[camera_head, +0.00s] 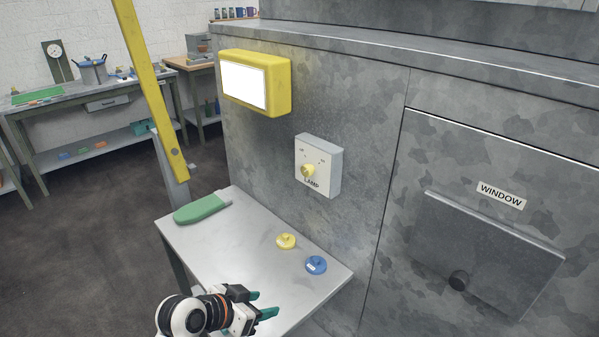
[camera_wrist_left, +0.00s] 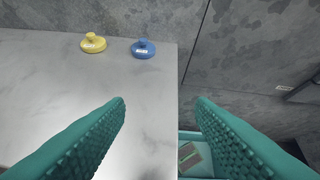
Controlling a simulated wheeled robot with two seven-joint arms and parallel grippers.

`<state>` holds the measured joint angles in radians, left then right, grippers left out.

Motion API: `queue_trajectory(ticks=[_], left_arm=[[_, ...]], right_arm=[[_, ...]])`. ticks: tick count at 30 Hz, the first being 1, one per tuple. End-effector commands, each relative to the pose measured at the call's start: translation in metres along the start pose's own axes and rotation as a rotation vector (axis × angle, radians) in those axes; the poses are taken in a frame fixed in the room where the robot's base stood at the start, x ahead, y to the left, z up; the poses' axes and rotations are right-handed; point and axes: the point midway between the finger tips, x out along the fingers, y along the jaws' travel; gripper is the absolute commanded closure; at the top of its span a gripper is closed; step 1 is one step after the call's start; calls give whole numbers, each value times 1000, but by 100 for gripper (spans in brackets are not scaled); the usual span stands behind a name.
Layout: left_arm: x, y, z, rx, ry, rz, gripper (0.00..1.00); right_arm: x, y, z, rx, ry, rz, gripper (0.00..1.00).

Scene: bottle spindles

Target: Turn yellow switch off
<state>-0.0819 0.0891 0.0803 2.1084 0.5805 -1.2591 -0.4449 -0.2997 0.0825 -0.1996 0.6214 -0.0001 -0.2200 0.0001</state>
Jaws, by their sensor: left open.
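The switch is a white box labelled LAMP with a yellow knob (camera_head: 308,170), mounted on the grey wall panel in the head view. Small marks stand above the knob, too small to read. A yellow-framed lamp (camera_head: 244,82) with a bright white face is mounted up and to the left of it. My left gripper (camera_head: 268,304) is below the switch, at the front edge of the small table, apart from the knob. Its teal fingers (camera_wrist_left: 160,105) are spread with nothing between them in the left wrist view. My right gripper is not in view.
On the small table (camera_head: 240,262) are a yellow lidded disc (camera_head: 286,241), a blue one (camera_head: 316,264) and a green object (camera_head: 201,209). A yellow bar (camera_head: 150,90) stands at the left. A panel labelled WINDOW (camera_head: 500,195) is at the right. Space before the switch is clear.

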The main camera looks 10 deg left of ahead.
Motion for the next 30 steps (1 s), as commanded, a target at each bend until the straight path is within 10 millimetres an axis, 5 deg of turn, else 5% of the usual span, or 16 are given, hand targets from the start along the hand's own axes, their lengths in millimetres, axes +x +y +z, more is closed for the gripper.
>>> queue_trajectory(ticks=[6,12,20,30], left_arm=[[-5,45,123,73,-361,-50,50],[-30,74,200,104,-612,-58,50],[-26,79,230,106,-676,-58,50],[26,72,272,104,-672,-60,50]], right_arm=[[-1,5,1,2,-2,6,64],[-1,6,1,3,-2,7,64],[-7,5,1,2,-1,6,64],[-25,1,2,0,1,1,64]])
